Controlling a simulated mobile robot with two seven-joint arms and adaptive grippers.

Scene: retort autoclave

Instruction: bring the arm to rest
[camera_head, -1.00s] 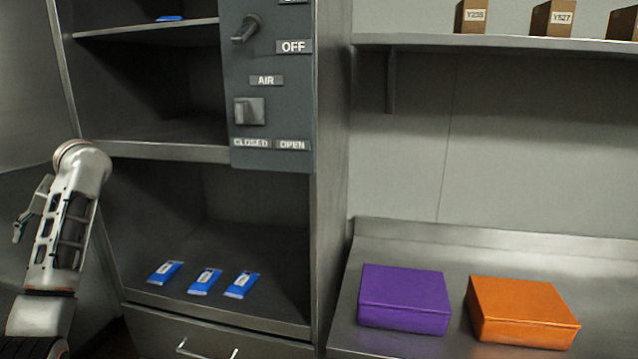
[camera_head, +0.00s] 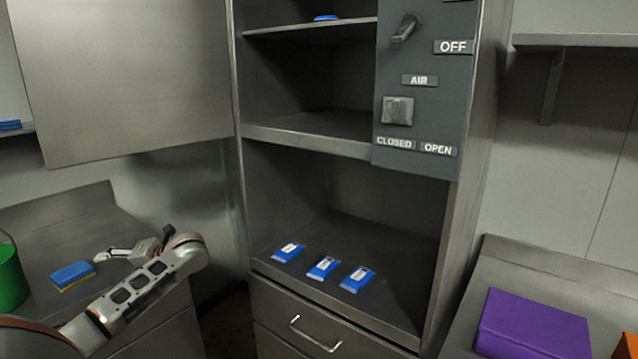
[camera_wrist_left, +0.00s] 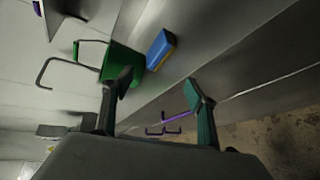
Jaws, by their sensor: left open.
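My left arm (camera_head: 140,295) comes in from the lower left and lies over the left counter side in the head view. My left gripper (camera_head: 115,254) is at its end, pointing left, near a blue and yellow sponge (camera_head: 72,275) but seemingly apart from it. In the left wrist view my left gripper (camera_wrist_left: 158,84) has its two fingers spread with nothing between them. The sponge (camera_wrist_left: 160,48) and a green bucket (camera_wrist_left: 122,62) show beyond the fingers there. My right gripper is in neither view.
The steel cabinet (camera_head: 355,150) has an open lower bay with several blue packets (camera_head: 323,268) and a drawer (camera_head: 315,335) below. A large metal door panel (camera_head: 130,80) hangs at upper left. A purple box (camera_head: 533,328) sits on the right counter (camera_head: 490,262).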

